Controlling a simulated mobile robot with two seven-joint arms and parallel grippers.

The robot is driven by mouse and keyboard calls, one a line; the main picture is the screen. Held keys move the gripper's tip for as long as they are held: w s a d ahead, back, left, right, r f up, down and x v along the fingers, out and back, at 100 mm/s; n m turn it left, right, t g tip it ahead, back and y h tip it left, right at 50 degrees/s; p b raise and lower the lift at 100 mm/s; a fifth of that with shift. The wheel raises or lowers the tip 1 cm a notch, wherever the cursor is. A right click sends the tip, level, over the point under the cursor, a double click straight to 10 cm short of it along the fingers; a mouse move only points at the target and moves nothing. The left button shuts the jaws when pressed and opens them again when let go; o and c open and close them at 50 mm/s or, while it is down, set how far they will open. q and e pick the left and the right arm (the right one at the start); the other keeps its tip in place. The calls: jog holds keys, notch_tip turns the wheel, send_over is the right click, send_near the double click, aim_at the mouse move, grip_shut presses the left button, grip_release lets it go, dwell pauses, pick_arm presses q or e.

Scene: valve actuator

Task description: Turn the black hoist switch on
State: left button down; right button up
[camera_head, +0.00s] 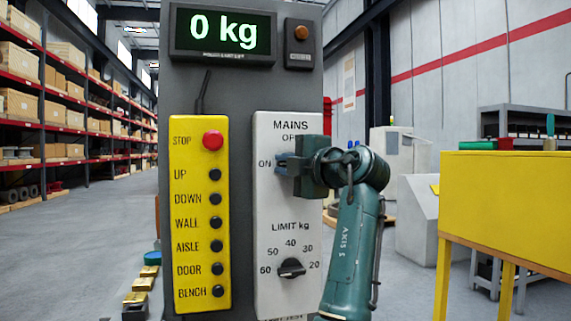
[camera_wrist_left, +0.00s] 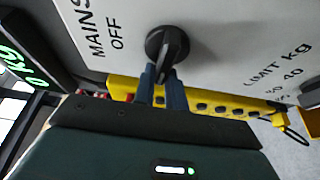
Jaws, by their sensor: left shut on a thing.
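The black hoist switch (camera_wrist_left: 167,48) is a round knob with a raised bar, on the white MAINS panel (camera_head: 262,215). My left gripper (camera_head: 282,164) reaches the panel from the right, beside the ON label. It is shut on the knob's bar, and its blue fingers also show in the left wrist view (camera_wrist_left: 162,78). My right gripper is not seen.
A black LIMIT kg knob (camera_head: 291,268) sits lower on the white panel. A yellow button box (camera_head: 201,280) with a red STOP button (camera_head: 213,140) is to the left. The lit display (camera_head: 222,32) above reads 0 kg. A yellow table (camera_head: 508,205) stands at right.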

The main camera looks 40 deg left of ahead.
pick_arm(q)
jog(key=shift+w, duration=0.1)
jog(key=c, duration=1.4)
grip_release()
jog(key=shift+c, duration=0.2)
jog(key=v, duration=1.3)
jog(key=shift+b, duration=0.45)
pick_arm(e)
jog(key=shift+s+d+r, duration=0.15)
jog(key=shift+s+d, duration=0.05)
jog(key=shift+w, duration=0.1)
pick_arm(q)
jog(key=shift+d, duration=0.1)
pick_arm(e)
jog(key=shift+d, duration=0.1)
